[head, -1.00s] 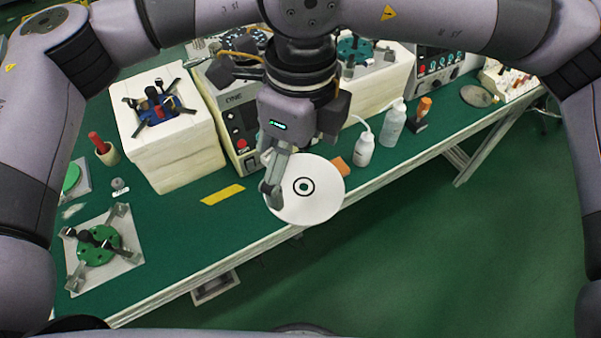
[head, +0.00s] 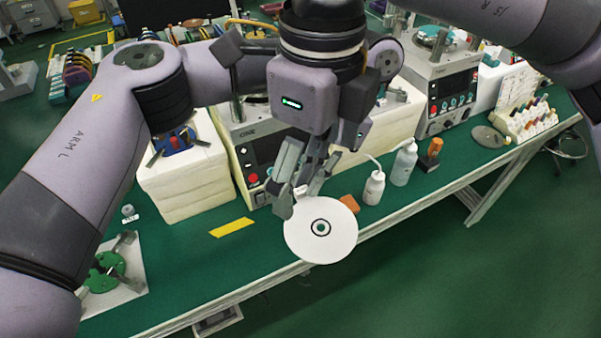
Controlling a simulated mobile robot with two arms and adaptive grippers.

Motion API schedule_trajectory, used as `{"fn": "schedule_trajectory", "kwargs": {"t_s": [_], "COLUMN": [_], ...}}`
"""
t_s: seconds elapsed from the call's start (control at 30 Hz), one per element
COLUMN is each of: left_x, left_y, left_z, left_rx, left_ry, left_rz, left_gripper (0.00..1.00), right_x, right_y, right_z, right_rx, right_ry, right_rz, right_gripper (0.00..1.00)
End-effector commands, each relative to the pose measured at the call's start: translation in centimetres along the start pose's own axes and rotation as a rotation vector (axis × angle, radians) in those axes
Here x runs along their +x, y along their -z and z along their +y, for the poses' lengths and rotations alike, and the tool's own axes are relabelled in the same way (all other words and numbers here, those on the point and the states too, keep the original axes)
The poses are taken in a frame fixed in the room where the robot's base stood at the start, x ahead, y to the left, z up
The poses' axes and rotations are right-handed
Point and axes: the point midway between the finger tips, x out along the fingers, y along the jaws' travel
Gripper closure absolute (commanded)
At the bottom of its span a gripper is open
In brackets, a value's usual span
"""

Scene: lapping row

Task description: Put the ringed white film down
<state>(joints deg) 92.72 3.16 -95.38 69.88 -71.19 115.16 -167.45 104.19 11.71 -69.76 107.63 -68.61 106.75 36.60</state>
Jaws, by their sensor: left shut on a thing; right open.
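The ringed white film (head: 338,243) is a round white disc with a black ring around its centre. It shows in the head view at the bench's front edge. My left gripper (head: 297,198) is shut on its upper left rim. The disc overlaps the bench edge in the picture and appears held above the top; the gap is hard to judge. My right gripper (head: 299,82) is open and empty, nearer the camera, and covers part of my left gripper and wrist.
The green bench (head: 180,265) has free room in front of a yellow strip (head: 232,227). An orange block (head: 349,204) lies just behind the disc. Squeeze bottles (head: 373,188) stand to its right. A metal plate with a green disc (head: 106,270) lies at left. White blocks (head: 185,190) stand behind.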

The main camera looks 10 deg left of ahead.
Motion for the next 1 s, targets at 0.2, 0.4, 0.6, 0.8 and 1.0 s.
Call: {"fn": "schedule_trajectory", "kwargs": {"t_s": [0.2,0.4,0.6,0.8,1.0], "left_x": [0.2,0.2,0.2,0.2,0.2], "left_y": [1.1,1.1,1.1,1.1,1.1], "left_z": [-0.3,-0.3,-0.3,-0.3,-0.3], "left_rx": [0.053,0.053,0.052,0.052,0.052], "left_ry": [0.033,0.032,0.032,0.031,0.031], "left_rz": [-0.010,-0.009,-0.009,-0.009,-0.009], "left_gripper": [1.00,1.00,1.00,1.00,1.00], "right_x": [0.4,1.9,3.5,4.5,5.8], "right_y": [0.2,0.9,1.8,2.3,2.3], "right_z": [-0.2,-1.1,-1.9,-2.4,-2.5], "right_rx": [-0.066,-0.378,-0.736,-0.953,-1.003], "right_ry": [0.001,0.013,0.034,0.047,0.049], "right_rz": [-0.002,-0.014,-0.021,-0.022,-0.021], "right_gripper": [0.08,0.08,0.08,0.08,0.08]}}
